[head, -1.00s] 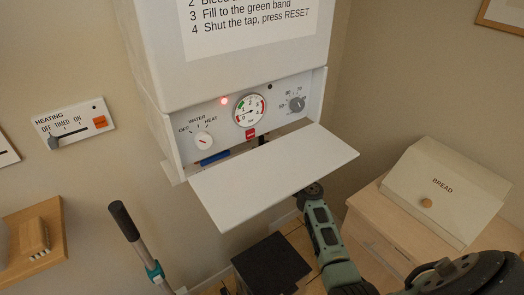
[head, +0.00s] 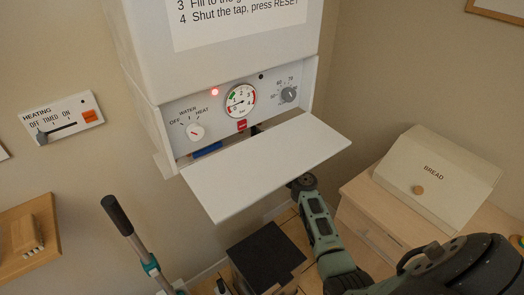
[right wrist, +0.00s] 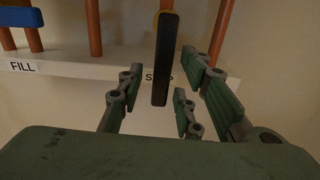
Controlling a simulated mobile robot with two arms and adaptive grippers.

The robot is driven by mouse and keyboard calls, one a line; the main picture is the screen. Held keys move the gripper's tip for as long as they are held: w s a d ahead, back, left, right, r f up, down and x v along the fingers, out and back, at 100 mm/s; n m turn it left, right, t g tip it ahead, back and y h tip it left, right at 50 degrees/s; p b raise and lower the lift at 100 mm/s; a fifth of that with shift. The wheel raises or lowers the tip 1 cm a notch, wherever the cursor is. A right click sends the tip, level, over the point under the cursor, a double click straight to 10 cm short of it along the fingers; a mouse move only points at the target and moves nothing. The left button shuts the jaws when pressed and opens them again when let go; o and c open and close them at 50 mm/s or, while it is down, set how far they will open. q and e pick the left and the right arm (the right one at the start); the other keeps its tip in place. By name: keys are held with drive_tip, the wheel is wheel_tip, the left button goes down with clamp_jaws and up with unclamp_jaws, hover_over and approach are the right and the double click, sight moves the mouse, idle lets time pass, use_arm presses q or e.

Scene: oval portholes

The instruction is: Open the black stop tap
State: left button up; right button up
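The black stop tap (right wrist: 165,60) is a long black lever that hangs straight down in front of a copper pipe in the right wrist view. It partly covers the "STOP" label. My right gripper (right wrist: 161,88) is open, with its green and grey fingers on either side of the lever's lower part. Gaps show on both sides of the lever. In the head view my right gripper (head: 302,183) is below the white flap of the boiler, at its right part. Only a small dark piece (head: 256,130) shows behind the flap there, perhaps the tap. My left gripper is not in view.
A blue lever (right wrist: 20,17) sits by the "FILL" label (right wrist: 22,66) at the left. The white flap (head: 265,165) sticks out above my right gripper. A bread box (head: 435,180) stands on a wooden cabinet at the right. A black-handled pole (head: 118,215) stands at the lower left.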

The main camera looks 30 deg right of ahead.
drive_tip(key=s, duration=1.1)
drive_tip(key=shift+s+d, duration=0.25)
drive_tip(key=shift+d, duration=0.2)
drive_tip(key=shift+f, duration=0.15)
